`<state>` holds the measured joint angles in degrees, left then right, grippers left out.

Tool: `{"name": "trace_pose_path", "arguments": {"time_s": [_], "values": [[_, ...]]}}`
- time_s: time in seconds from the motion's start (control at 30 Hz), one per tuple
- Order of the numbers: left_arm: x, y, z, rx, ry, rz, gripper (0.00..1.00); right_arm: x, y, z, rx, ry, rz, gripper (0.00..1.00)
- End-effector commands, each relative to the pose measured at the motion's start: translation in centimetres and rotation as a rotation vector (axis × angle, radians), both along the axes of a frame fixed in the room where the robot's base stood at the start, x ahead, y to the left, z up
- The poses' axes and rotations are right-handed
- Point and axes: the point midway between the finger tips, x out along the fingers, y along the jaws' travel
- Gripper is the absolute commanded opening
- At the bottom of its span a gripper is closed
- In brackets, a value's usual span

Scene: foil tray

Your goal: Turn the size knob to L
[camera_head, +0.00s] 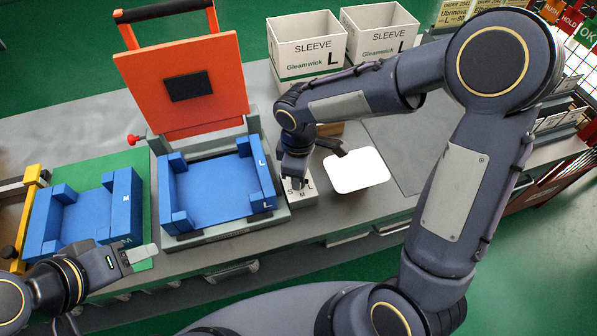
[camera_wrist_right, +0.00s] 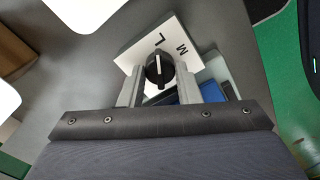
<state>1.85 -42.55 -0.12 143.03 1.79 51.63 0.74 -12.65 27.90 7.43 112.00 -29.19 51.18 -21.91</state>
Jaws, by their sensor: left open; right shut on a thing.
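The size knob (camera_wrist_right: 159,70) is black with a white pointer line and sits on a white plate (camera_wrist_right: 133,58) lettered L and M. In the right wrist view the pointer line runs toward the L. My right gripper (camera_wrist_right: 159,88) has one finger on each side of the knob and is shut on it. In the head view the plate (camera_head: 299,197) stands beside the blue L tray, and my right gripper (camera_head: 296,178) is over it, hiding the knob. My left gripper (camera_head: 142,256) is open and empty at the lower left, near the green mat.
A blue L-marked form (camera_head: 215,192) with a raised orange lid (camera_head: 185,85) stands left of the plate. A smaller blue form (camera_head: 75,225) lies on the green mat (camera_head: 140,165). A white square (camera_head: 357,170) lies to the right. Two SLEEVE boxes (camera_head: 305,45) stand behind.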

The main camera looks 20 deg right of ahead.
Motion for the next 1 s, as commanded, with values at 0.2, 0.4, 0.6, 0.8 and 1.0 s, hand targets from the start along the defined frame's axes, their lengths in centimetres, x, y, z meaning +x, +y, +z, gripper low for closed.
{"name": "trace_pose_path", "arguments": {"time_s": [0.2,0.4,0.6,0.8,1.0], "values": [[0.0,0.0,0.0,0.0,0.0,0.0,0.49,0.1,0.0,0.1,0.001,-0.003,-0.001,0.52],[0.0,0.0,0.0,0.0,0.0,0.0,0.49,0.0,0.0,0.0,0.0,-0.001,-0.001,0.52],[0.0,0.0,0.0,0.0,0.0,0.0,0.49,0.1,0.0,1.1,0.001,-0.004,-0.001,0.52],[0.0,0.0,-0.1,0.0,0.0,0.0,0.49,0.1,0.1,4.6,0.003,-0.006,-0.001,0.52],[0.0,0.0,-0.1,0.0,0.0,0.0,0.49,0.1,0.0,7.2,0.001,-0.004,-0.002,0.52]]}}
